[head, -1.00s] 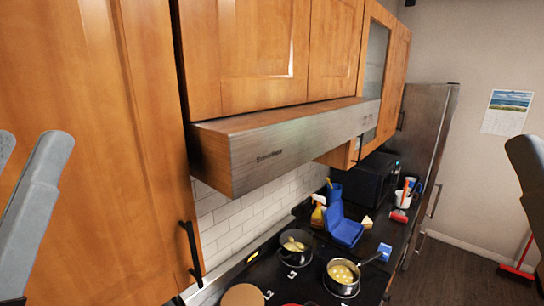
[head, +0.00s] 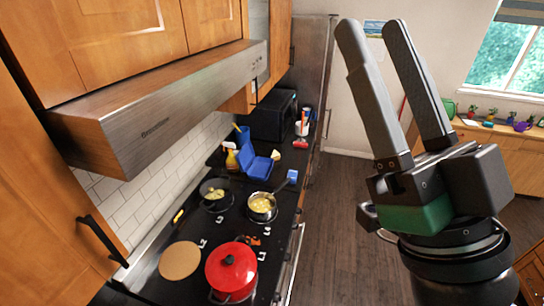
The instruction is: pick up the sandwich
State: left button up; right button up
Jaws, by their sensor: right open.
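A small pale wedge that looks like the sandwich (head: 276,155) lies on the dark counter, just right of an open blue lunch box (head: 256,166). It is small and far off, so its details are hard to make out. My right gripper (head: 371,27) is raised in the right of the view with its fingers pointing up. Its two fingers are apart with nothing between them. It is well to the right of the wedge and not touching it. My left gripper is not in view.
The stove holds a red lidded pot (head: 231,269), a saucepan of yellow food (head: 262,206), another pan (head: 215,193) and a round board (head: 180,261). A steel range hood (head: 165,110) juts out above. A microwave (head: 273,117) stands behind the lunch box. The floor (head: 340,220) is clear.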

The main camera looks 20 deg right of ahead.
dwell(0.4)
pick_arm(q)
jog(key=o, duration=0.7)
